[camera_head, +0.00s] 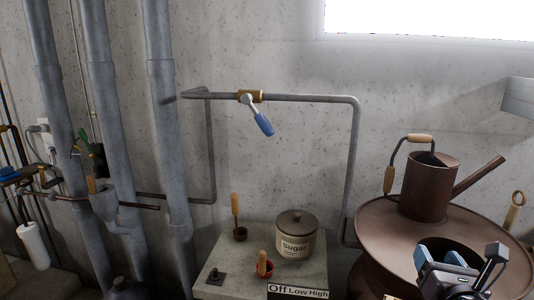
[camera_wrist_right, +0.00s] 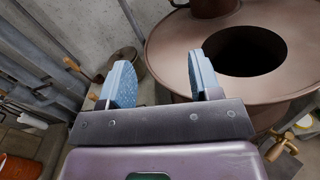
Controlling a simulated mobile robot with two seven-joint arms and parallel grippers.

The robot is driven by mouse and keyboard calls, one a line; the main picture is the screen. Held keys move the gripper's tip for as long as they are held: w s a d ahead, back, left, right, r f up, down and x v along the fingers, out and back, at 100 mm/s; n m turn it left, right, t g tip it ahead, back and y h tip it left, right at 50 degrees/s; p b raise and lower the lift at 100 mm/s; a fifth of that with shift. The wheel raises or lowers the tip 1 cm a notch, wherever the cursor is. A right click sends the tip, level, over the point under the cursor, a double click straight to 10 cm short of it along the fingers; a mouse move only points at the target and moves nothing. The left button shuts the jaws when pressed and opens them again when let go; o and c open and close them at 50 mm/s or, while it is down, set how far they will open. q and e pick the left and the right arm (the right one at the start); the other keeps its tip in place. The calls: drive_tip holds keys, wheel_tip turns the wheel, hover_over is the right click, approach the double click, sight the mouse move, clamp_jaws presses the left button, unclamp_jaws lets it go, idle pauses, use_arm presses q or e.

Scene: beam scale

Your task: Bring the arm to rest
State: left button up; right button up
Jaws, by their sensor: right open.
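My right gripper (camera_head: 438,258) is at the lower right of the head view, in front of the round brown metal top (camera_head: 380,215) with a dark hole. Its blue-padded fingers are apart with nothing between them. In the right wrist view, the gripper (camera_wrist_right: 163,80) is open and empty, with the brown top (camera_wrist_right: 165,45) beyond and to the right. Only the end of my right arm shows in the head view. My left gripper and left arm are not in view. I cannot make out a beam scale.
A brown watering can (camera_head: 428,190) stands on the round top. A sugar pot (camera_head: 295,235) and small wooden-handled pots stand on a grey block (camera_head: 228,262) with an "Off Low High" label. A wall pipe (camera_head: 310,98) carries a blue-handled valve (camera_head: 264,123). Thick pipes (camera_head: 165,120) stand left.

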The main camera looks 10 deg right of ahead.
drive_tip(key=a+f+m+g+y, duration=0.1)
drive_tip(key=a+f+m+y, duration=0.15)
drive_tip(key=f+m, duration=0.6)
drive_tip(key=a+f+m+g+y, duration=0.1)
drive_tip(key=a+f+m+y, duration=0.15)
drive_tip(key=f+m, duration=0.6)
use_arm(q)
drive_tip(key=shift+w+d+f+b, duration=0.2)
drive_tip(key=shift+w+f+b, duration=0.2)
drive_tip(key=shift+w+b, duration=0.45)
use_arm(e)
drive_tip(key=s+a+f+m+g, duration=0.1)
drive_tip(key=s+a+f+m, duration=0.1)
drive_tip(key=s+f+m, duration=0.4)
drive_tip(key=s+a+f+m+g, duration=0.2)
drive_tip(key=s+f+m, duration=0.4)
drive_tip(key=f, duration=0.4)
drive_tip(key=shift+s+a+f+m+g, duration=0.15)
drive_tip(key=shift+a+f+m+g, duration=0.2)
drive_tip(key=shift+a, duration=0.5)
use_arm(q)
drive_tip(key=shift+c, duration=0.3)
use_arm(e)
drive_tip(key=shift+c, duration=0.4)
